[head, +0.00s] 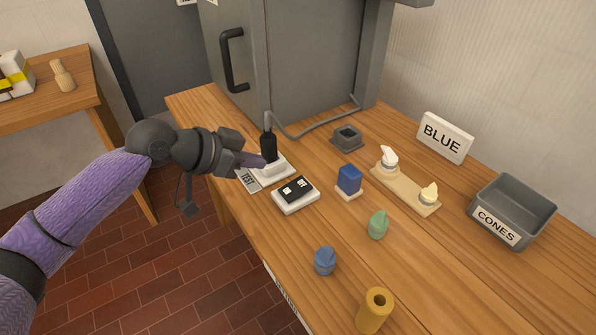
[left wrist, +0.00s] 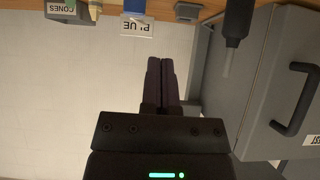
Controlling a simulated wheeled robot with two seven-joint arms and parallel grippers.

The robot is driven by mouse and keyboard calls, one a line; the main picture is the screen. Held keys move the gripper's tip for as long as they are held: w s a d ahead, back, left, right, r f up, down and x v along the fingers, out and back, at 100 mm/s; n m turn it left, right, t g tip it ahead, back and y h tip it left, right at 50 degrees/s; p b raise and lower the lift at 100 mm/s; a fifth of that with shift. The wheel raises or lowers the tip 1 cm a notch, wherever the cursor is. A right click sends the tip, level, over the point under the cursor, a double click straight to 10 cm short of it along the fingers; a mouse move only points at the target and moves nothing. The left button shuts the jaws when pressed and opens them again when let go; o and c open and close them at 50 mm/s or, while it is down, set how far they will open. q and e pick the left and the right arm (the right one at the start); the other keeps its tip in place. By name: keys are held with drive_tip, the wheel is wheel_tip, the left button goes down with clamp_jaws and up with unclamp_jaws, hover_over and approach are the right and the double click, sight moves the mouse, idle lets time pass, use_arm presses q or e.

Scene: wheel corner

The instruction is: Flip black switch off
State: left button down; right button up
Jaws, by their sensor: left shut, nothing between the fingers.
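A black rocker switch (head: 295,189) with white marks sits on a white base on the wooden table, in front of the TEST plate; which way it is set is too small to tell. My left gripper (head: 262,160) is shut and empty, its fingertips at the white block and black plug (head: 268,146) on the TEST plate (head: 248,181), behind and left of the switch. I cannot tell whether they touch. In the left wrist view the shut fingers (left wrist: 160,68) point toward the table edge; the black plug (left wrist: 236,25) is to their right. The switch is not clear there.
A grey cabinet (head: 310,60) with a cable stands behind.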

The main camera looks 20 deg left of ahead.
use_arm(q)
drive_tip(key=b, duration=0.5)
hover_over(307, 182)
drive_tip(key=s+a, duration=0.3)
drive_tip(key=f, duration=0.6)
drive_tip(key=shift+s+d, duration=0.1)
drive_tip(key=shift+d, duration=0.1)
drive_tip(key=f, duration=0.2)
drive_tip(key=b, duration=0.1)
drive_tip(key=shift+w+d+f, duration=0.35)
drive_tip(key=shift+w+f, duration=0.05)
drive_tip(key=shift+w+f+b, duration=0.1)
drive_tip(key=shift+f+b, duration=0.35)
drive_tip(key=shift+f, duration=0.15)
use_arm(e)
wheel_tip(307, 182, down, 6)
drive_tip(key=s, duration=0.1)
drive_tip(key=shift+s+f+g, duration=0.25)
drive_tip(key=shift+g, duration=0.05)
drive_tip(key=shift+s+a, duration=0.1)
